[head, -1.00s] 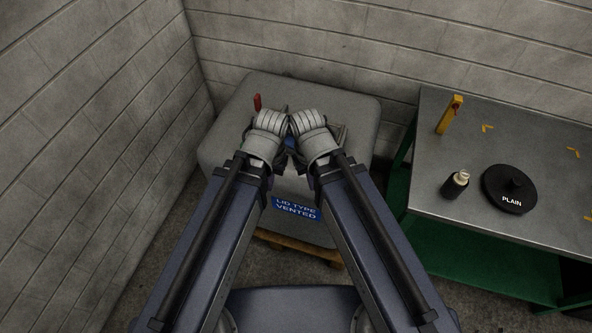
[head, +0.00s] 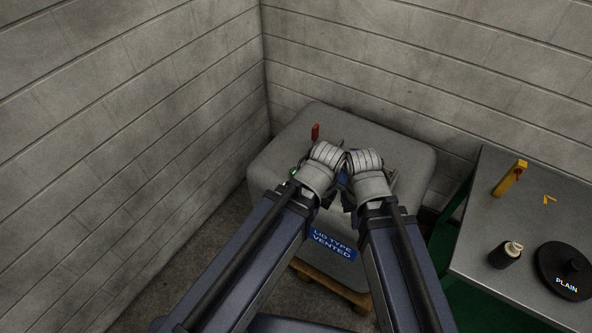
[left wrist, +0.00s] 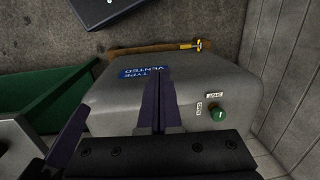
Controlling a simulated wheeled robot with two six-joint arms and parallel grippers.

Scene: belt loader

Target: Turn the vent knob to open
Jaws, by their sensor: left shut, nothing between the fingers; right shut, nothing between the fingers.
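The vent knob (left wrist: 218,114) is green with a white mark. It sits on the grey tank (left wrist: 120,105), to the right of my left fingers in the left wrist view. Its "SHUT" label (left wrist: 213,94) and "OPEN" label (left wrist: 199,107) lie beside it. In the head view a small green spot (head: 294,172) shows at the left arm's edge. My left gripper (left wrist: 162,76) is shut and empty, apart from the knob. My right gripper (head: 350,195) is shut beside the left one over the tank; the wrists largely hide both sets of fingers in the head view.
A red handle (head: 315,131) stands on the tank's far side. A blue "LID TYPE VENTED" label (head: 334,245) is on its front. At right, a table (head: 480,225) holds a black "PLAIN" lid (head: 562,270), a dark bottle (head: 505,255) and a yellow post (head: 509,178). Block walls (head: 130,110) close in behind and left.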

